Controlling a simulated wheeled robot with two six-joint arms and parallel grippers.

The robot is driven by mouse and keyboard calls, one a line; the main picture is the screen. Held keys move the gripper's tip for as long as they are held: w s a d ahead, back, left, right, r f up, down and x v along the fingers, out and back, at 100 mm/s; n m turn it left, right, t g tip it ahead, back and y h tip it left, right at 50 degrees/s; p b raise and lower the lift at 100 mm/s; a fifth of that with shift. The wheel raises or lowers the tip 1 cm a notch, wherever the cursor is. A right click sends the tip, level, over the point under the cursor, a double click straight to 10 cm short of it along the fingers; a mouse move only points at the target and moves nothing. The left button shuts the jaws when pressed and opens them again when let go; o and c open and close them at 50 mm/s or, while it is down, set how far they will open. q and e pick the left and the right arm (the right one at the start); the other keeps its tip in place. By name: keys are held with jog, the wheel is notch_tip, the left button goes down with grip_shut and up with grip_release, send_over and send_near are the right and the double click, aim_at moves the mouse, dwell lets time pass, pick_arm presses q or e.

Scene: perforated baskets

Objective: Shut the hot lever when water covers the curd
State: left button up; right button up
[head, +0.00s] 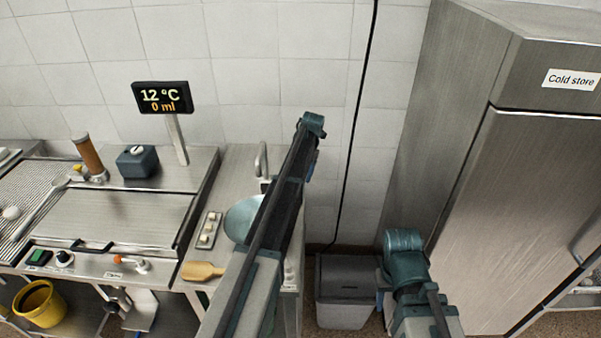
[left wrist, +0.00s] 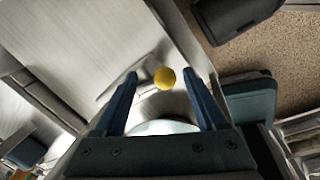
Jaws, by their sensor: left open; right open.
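The display (head: 161,98) reads 12 °C and 0 ml. On the steel unit's front panel is a small lever with an orange tip (head: 118,259); its label is too small to read. A tap (head: 262,160) stands behind a pale blue bowl (head: 240,222), partly hidden by my left arm. I cannot make out curd or water in the bowl. My right gripper (head: 400,262) is at lower right, away from the bowl.
A steel unit with a closed lid (head: 120,218) stands left. A wooden paddle (head: 202,271) lies on the counter's front edge. A yellow bucket (head: 40,303) is below. A grey bin (head: 343,300) and the tall cold store (head: 520,200) stand right.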

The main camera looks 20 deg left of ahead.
pick_arm(q)
notch_tip(320, 180, up, 13)
jog(key=d+p, duration=0.2)
jog(key=p, duration=1)
jog(key=shift+s+d+p, duration=0.15)
jog(key=shift+s+p, duration=0.2)
jog(key=shift+s, duration=0.05)
pick_arm(e)
notch_tip(320, 180, up, 13)
